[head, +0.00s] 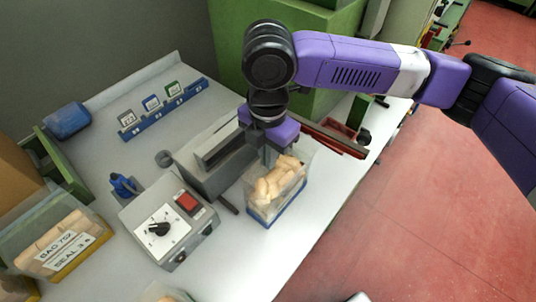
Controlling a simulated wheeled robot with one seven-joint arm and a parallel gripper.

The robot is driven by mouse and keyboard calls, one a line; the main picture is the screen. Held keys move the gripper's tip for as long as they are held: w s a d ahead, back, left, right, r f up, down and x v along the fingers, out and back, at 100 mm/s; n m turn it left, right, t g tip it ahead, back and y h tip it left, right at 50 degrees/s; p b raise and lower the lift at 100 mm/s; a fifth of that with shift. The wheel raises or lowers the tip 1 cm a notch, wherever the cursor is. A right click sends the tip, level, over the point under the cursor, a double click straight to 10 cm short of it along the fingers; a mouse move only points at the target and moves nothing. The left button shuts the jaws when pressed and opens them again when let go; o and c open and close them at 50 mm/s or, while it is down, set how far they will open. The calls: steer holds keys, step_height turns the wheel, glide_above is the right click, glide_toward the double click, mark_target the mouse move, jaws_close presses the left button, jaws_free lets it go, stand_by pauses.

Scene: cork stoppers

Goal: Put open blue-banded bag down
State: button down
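The open blue-banded bag (276,190) is a clear bag full of cork stoppers with a blue band round its bottom. It is upright near the right edge of the white table (243,255), in front of the grey sealer (210,163). My gripper (268,158) is directly over the bag's back left rim, pointing down. Its fingers reach the bag's top and are partly hidden by the wrist and the corks. I cannot tell whether they are closed on the bag, or whether the bag's base touches the table.
A control box (168,229) with a dial and red switch stands left of the bag. A yellow-banded labelled bag (62,243) is at the far left. A blue card rack (165,108) is at the back. Bare table lies in front of the bag.

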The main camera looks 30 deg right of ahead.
steer(key=c, duration=1.6)
jaws_free()
steer(key=shift+f, duration=0.1)
steer(key=shift+c, duration=0.2)
step_height(320, 180, up, 12)
steer(key=shift+r, duration=0.15)
